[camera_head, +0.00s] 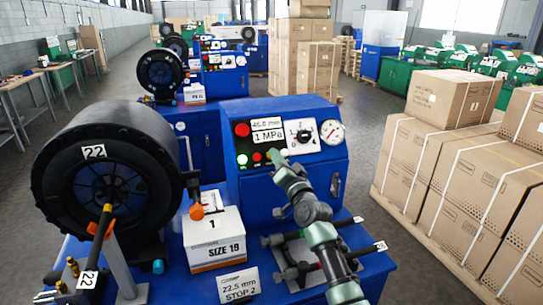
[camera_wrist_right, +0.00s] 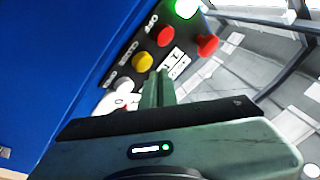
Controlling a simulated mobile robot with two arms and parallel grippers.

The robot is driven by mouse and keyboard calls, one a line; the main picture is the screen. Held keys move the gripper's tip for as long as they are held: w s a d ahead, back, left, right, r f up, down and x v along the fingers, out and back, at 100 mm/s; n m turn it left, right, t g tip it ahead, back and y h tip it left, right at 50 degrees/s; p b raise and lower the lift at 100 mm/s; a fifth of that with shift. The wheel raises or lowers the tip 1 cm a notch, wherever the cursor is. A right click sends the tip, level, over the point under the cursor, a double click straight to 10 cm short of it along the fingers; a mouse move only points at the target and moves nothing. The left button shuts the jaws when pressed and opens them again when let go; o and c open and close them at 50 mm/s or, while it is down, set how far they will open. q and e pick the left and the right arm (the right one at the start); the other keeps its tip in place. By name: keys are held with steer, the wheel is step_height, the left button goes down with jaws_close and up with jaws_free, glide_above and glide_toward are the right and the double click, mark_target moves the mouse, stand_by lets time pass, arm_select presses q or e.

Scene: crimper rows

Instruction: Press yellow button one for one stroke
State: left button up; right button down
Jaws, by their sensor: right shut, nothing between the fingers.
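The blue crimper (camera_head: 285,192) stands in front of me with a black control panel on its upper face. In the right wrist view the yellow button (camera_wrist_right: 143,61), beside the word CLOSE, sits between a red button (camera_wrist_right: 166,37) and a pale button (camera_wrist_right: 122,82). My right gripper (camera_wrist_right: 158,88) is shut and empty, its fingertips close to the panel and beside the yellow button. I cannot tell whether they touch anything. In the head view the right gripper (camera_head: 279,158) covers part of the lower panel, and the yellow button is not clear there. My left gripper is out of view.
A larger red button (camera_wrist_right: 208,45) and a lit green lamp (camera_wrist_right: 184,8) are near the fingers. The black crimping head (camera_head: 110,165) and a box marked SIZE 19 (camera_head: 215,243) are left of my arm. Cartons (camera_head: 450,180) stand at right.

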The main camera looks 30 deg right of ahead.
steer(key=shift+f, duration=0.1)
steer(key=shift+w+f+b, duration=0.15)
steer(key=shift+w+b, duration=0.2)
steer(key=shift+w+d+f+b, duration=0.15)
steer(key=shift+w+f+b, duration=0.2)
steer(key=shift+b, duration=0.2)
stand_by(0.8)
steer(key=shift+r, duration=0.1)
steer(key=shift+s+a+r+p, duration=0.2)
steer(key=shift+s+r+p, duration=0.25)
steer(key=shift+s+p, duration=0.45)
steer(key=shift+w, duration=0.2)
